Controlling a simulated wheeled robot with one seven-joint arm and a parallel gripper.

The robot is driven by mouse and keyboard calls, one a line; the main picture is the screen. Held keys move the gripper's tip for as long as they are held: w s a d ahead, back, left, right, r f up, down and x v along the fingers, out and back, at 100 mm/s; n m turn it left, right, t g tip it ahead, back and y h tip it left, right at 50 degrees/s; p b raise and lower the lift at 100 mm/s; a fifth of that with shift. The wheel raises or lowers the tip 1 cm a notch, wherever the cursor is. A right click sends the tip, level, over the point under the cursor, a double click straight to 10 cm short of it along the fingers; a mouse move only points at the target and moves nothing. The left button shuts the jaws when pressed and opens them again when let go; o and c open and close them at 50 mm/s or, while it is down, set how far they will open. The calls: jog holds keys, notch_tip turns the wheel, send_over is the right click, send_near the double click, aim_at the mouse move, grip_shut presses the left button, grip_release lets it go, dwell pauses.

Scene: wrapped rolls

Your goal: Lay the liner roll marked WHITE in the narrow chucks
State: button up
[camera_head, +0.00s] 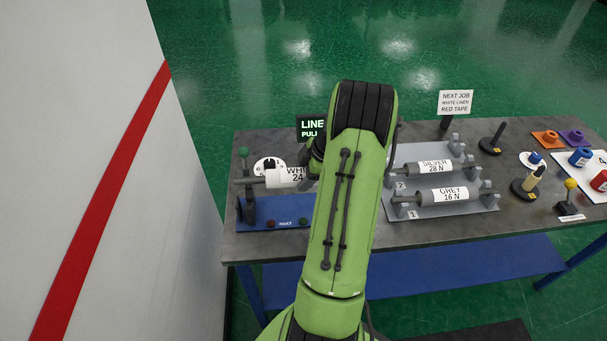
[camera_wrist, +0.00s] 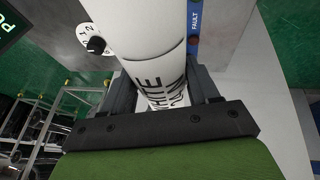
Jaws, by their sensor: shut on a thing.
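The white liner roll (camera_head: 287,177), with "WHI" and "24" readable on its label, lies level above the blue base (camera_head: 285,212) at the table's left. Its left shaft end is near a dark upright (camera_head: 249,207); I cannot tell whether they touch. My arm hides its right end. In the wrist view my gripper (camera_wrist: 162,80) is shut on this roll (camera_wrist: 135,30), its fingers on either side of the label. The blue base's "FAULT" strip (camera_wrist: 194,25) lies beside the roll there. Which chucks are the narrow ones is not clear.
A grey rack (camera_head: 440,208) right of my arm holds the SILVER roll (camera_head: 434,167) and GREY roll (camera_head: 443,195). A dial (camera_head: 268,165) stands behind the white roll. A job sign (camera_head: 455,102) stands behind the rack. Tape spools and stands (camera_head: 530,182) crowd the right side.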

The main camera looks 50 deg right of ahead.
jog(key=shift+w+f, duration=0.2)
jog(key=shift+s+f+b, duration=0.2)
jog(key=shift+f+b, duration=0.8)
jog(key=shift+b, duration=0.25)
notch_tip(320, 180, down, 7)
jog(key=b, duration=0.7)
jog(key=shift+f, duration=0.1)
jog(key=o, duration=1.7)
jog(key=p+v, duration=0.2)
jog(key=v, duration=1.3)
jog(key=shift+s+d+r, duration=0.1)
jog(key=shift+s+r, duration=0.05)
jog(key=shift+r, duration=0.2)
